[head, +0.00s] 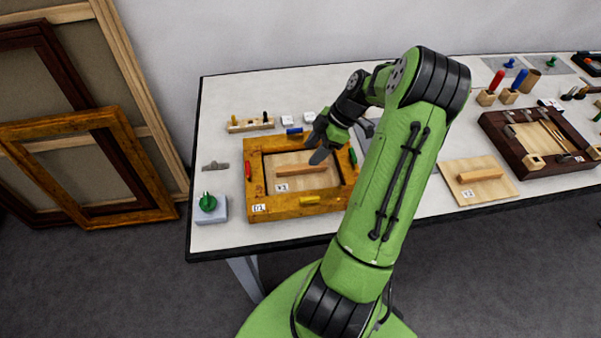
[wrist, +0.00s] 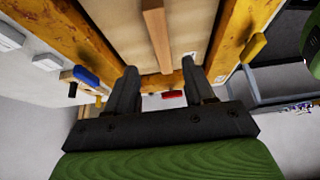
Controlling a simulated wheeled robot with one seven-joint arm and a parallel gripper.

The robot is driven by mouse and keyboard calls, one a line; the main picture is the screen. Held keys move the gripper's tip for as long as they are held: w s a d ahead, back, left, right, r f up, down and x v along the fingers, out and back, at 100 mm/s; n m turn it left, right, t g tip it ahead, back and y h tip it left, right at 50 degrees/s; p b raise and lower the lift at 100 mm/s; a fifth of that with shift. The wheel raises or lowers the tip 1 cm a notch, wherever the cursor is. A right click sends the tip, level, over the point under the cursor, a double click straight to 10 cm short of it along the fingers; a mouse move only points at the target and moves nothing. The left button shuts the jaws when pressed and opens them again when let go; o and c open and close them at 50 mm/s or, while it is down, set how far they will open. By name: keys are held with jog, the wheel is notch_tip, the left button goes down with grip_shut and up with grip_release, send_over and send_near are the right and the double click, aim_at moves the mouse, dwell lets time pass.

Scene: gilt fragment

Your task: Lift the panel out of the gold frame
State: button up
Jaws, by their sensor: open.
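The gold frame (head: 257,192) lies flat on the table, with an "f1" label on its front-left corner. The pale wood panel (head: 320,181) sits inside it, with a wooden bar (head: 301,170) across its middle. Coloured pieces lie on the rim: red (head: 248,170) left, blue (head: 295,131) back, green (head: 352,156) right, yellow (head: 309,200) front. My gripper (head: 319,156) is over the back right part of the panel, open and empty. In the wrist view, the bar (wrist: 156,35) shows beyond the open fingers (wrist: 160,82), and I see no contact with it.
A green-knobbed block (head: 207,207) stands left of the frame. A peg rack (head: 250,125) and small white blocks are behind it. A second panel (head: 480,181) and a dark frame (head: 490,123) lie to the right. Large frames (head: 88,170) lean at the left wall.

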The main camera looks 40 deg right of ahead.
aim_at(301, 166)
jog(key=x, duration=0.6)
jog(key=shift+s+a+b, duration=0.1)
jog(key=shift+s+b, duration=0.05)
jog(key=shift+b, duration=0.15)
jog(key=shift+r, duration=0.1)
grip_shut()
